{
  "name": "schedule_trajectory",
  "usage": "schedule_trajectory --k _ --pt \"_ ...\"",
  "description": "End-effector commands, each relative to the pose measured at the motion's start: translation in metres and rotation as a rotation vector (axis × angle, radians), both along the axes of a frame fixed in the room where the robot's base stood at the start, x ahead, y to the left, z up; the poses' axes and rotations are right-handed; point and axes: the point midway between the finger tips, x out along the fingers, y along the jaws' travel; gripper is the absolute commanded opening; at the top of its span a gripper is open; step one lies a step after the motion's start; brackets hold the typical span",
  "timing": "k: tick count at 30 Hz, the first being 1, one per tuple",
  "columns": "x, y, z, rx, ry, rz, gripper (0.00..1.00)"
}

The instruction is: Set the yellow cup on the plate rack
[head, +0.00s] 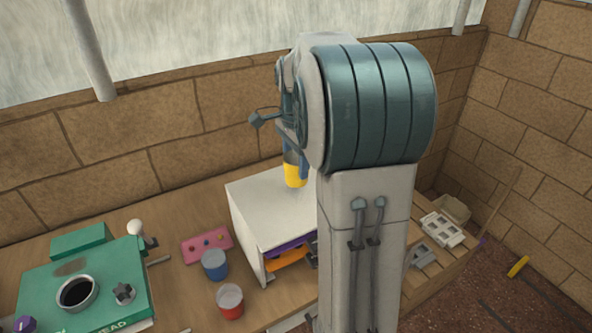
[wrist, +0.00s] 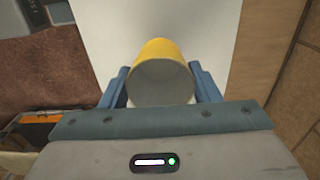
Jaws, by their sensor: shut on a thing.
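My gripper (wrist: 160,85) is shut on the yellow cup (wrist: 167,52), with one blue finger on each side of it. In the head view the yellow cup (head: 294,176) shows below my gripper, over the back part of a white box-like stand (head: 262,208), which looks like the plate rack. Purple and orange flat things show in its open front. I cannot tell whether the cup touches the white top (wrist: 110,30). My arm hides the stand's right part.
A blue cup (head: 214,265) and a red cup (head: 230,301) stand left of the white stand, near a pink panel (head: 207,244). A green machine (head: 85,285) fills the bench's left end. A brick wall (head: 110,135) runs behind. The white top's visible left part is clear.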

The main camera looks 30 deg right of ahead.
Motion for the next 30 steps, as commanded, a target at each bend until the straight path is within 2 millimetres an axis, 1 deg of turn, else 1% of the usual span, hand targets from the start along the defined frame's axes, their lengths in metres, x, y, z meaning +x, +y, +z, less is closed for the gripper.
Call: schedule_trajectory --k 6,8,20,21,23,24,30 --pt "0.0 0.0 -0.03 0.001 0.004 0.001 0.34" --pt "0.0 0.0 -0.036 0.001 0.003 0.001 0.34" --pt "0.0 0.001 -0.043 0.0 0.001 0.002 0.34" --pt "0.0 0.001 -0.043 0.0 0.001 0.002 0.59" --pt "0.0 0.001 -0.042 0.0 0.0 0.002 0.75" --pt "0.0 0.001 -0.042 0.0 0.0 0.002 0.79" --pt "0.0 0.001 -0.042 0.0 0.0 0.001 0.79"
